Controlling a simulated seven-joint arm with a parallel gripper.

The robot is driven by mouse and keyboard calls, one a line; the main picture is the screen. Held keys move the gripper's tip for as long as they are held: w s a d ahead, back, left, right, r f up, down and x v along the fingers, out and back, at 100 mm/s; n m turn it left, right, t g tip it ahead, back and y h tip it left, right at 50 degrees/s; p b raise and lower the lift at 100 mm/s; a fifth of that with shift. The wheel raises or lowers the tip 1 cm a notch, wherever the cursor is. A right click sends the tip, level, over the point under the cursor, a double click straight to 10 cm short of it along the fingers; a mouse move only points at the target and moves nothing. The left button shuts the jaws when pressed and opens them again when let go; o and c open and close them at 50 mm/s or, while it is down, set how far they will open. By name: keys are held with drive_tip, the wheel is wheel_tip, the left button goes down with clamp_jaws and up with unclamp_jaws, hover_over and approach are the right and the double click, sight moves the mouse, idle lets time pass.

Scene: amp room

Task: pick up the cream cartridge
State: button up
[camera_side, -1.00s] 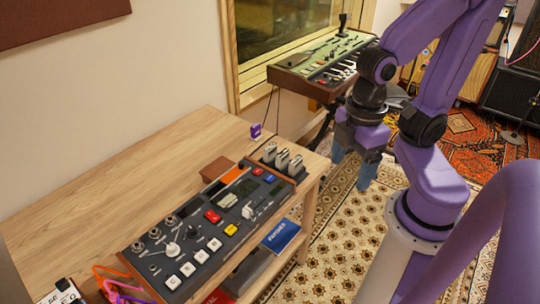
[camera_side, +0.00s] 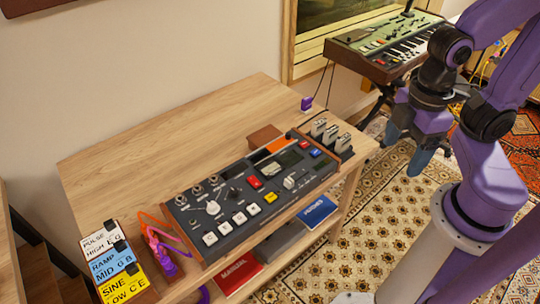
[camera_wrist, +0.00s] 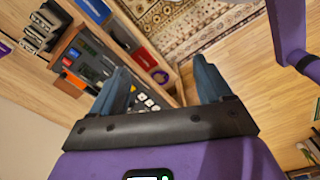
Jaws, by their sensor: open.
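Three small upright cartridges (camera_side: 331,133) in pale, greyish tones stand in a row in a dark rack at the right end of the mixer-like device. They also show at the upper left of the wrist view (camera_wrist: 38,30). I cannot tell which one is cream. My gripper (camera_side: 418,158) hangs to the right of the rack, past the table's edge, in the side view. In the wrist view its two blue-grey fingers (camera_wrist: 160,80) are spread wide with nothing held between them.
The device (camera_side: 250,190) with knobs and buttons fills the table's front. A brown block (camera_side: 265,138) lies behind it, and a small purple item (camera_side: 307,103) stands at the back edge. Labelled white, blue and yellow blocks (camera_side: 118,262) stand at left. The table (camera_side: 160,150) is clear at the back.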

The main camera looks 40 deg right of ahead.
drive_tip(key=c, duration=0.5)
drive_tip(key=shift+o, duration=0.2)
